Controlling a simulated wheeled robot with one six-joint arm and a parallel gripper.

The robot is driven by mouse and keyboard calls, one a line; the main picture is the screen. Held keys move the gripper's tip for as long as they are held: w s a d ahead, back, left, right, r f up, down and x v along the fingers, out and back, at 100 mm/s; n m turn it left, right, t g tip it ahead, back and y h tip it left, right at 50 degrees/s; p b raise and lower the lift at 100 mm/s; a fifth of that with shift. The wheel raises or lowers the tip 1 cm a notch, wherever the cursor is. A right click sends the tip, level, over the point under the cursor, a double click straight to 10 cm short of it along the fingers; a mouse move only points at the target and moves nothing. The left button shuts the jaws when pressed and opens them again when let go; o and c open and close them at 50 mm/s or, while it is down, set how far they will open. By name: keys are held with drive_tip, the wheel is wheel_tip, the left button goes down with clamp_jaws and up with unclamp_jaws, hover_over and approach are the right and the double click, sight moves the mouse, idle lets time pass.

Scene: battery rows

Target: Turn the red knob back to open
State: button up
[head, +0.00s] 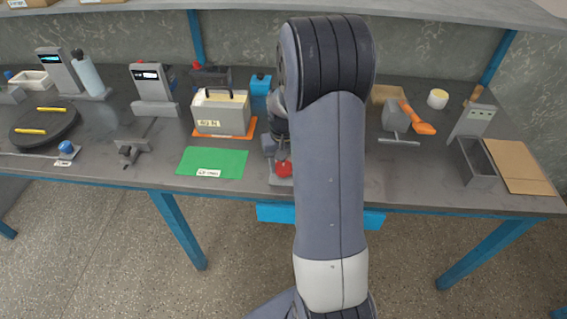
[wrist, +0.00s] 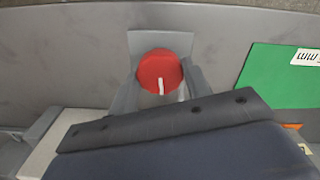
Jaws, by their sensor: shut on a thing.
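The red knob (wrist: 160,70) is round with a white pointer line that points toward the bottom of the wrist view. It sits on a grey mount (wrist: 160,40). My gripper (wrist: 162,84) has one finger on each side of the knob and is shut on it. In the head view the red knob (head: 283,169) shows just left of my arm, near the table's front edge. My arm hides part of the knob's mount there.
A green mat (head: 212,163) lies left of the knob, with a grey box (head: 221,120) on an orange mat behind it. A blue container (head: 260,88) stands behind. An orange-handled device (head: 418,121) and an open grey bin (head: 478,163) stand to the right.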

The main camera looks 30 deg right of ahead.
drive_tip(key=n, duration=0.4)
drive_tip(key=shift+n, duration=0.3)
drive_tip(key=n, duration=0.3)
drive_tip(key=shift+n, duration=0.4)
drive_tip(key=n, duration=0.4)
drive_tip(key=shift+b, duration=0.35)
drive_tip(key=n, duration=0.8)
drive_tip(key=shift+n, duration=0.3)
drive_tip(key=n, duration=0.3)
drive_tip(key=shift+n, duration=0.3)
drive_tip(key=n, duration=0.4)
drive_tip(key=shift+w, duration=0.1)
drive_tip(key=shift+n, duration=2.2)
